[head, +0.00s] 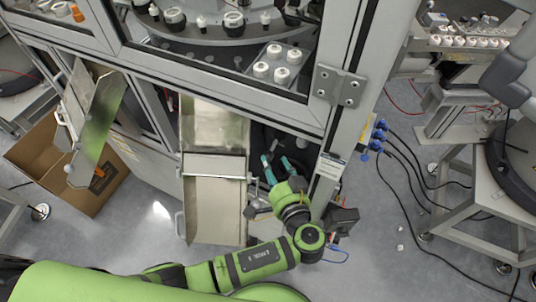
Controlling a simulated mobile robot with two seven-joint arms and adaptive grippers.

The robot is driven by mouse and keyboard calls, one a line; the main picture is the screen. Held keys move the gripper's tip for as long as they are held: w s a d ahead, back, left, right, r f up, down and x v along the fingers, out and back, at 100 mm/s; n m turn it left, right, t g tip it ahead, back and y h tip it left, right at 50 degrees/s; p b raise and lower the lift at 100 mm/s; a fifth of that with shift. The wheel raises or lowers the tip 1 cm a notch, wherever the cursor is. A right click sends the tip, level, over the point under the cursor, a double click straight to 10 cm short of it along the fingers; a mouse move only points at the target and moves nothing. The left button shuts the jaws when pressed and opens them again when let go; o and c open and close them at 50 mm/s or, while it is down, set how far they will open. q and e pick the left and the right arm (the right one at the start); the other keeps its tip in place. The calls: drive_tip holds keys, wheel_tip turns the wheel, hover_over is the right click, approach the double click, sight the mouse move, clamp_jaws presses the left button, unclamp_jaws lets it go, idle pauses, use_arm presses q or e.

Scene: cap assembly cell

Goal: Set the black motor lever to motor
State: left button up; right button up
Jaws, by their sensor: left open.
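My left gripper (275,163) is open, with its teal fingertips apart, and no object shows between them. It reaches into a dark opening at the lower front of the grey machine frame (215,88), just right of the metal chute. The black motor lever cannot be made out; the inside of the opening around the fingertips is dark, and my gripper and wrist cover part of it. My right gripper is not in view.
A metal chute (216,208) stands close left of my gripper. A frame post (328,175) is close on its right. A cardboard box (55,165) sits far left under an open metal flap (97,125). Black cables (408,165) with blue plugs run down to the floor at right.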

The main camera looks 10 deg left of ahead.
sight(271, 159)
use_arm(q)
drive_tip(key=x, duration=0.2)
drive_tip(key=shift+w+a+r+p, duration=0.1)
drive_tip(key=shift+w+a+p, duration=0.05)
drive_tip(key=shift+w+p, duration=0.2)
drive_tip(key=shift+w, duration=0.35)
drive_tip(key=shift+w+a+f, duration=0.1)
drive_tip(key=shift+w+f, duration=0.05)
drive_tip(key=shift+f, duration=0.1)
clamp_jaws()
drive_tip(key=r+g+p, duration=0.1)
drive_tip(key=p, duration=0.1)
drive_tip(key=shift+r+m+p, duration=0.3)
drive_tip(key=shift+p, duration=0.1)
drive_tip(key=shift+w+r+m+g+p, duration=0.15)
drive_tip(key=shift+m+g+p, duration=0.25)
drive_tip(key=shift+g, duration=0.2)
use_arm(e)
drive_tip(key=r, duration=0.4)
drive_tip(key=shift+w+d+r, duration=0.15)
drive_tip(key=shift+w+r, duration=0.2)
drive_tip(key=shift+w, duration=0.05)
